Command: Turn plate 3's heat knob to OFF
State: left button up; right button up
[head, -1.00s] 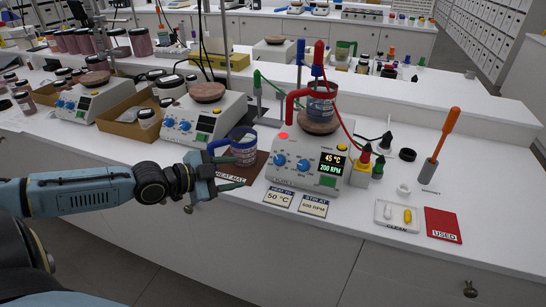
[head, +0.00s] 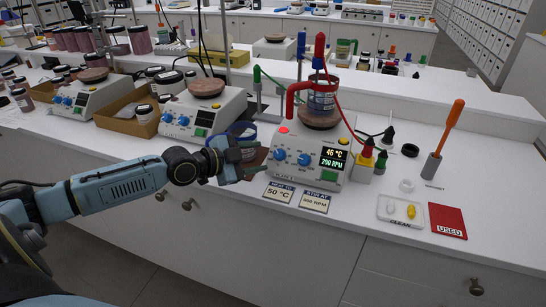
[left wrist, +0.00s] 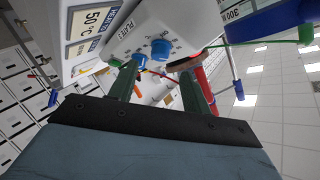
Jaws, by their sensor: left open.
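The nearest hot plate (head: 316,150) is white and shows 46 °C and 200 RPM. Its number is too small to read surely in the head view. It has a left blue knob (head: 279,154) and a right blue knob (head: 304,160). My left gripper (head: 262,160) is open, just left of the left knob, apart from it as far as I can tell. In the left wrist view, the open fingers (left wrist: 160,72) point at the panel, with a blue knob (left wrist: 160,49) just beyond them. The knob's pointer setting is unclear. My right gripper is not in view.
A jar with a red clamp (head: 321,95) stands on the plate's top. Cards (head: 315,197) lie in front. Two more hot plates (head: 202,117) stand to the left. A tray (head: 401,211) lies at right.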

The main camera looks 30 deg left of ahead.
aim_at(279, 156)
pick_arm(q)
jog(key=shift+x, duration=3.1)
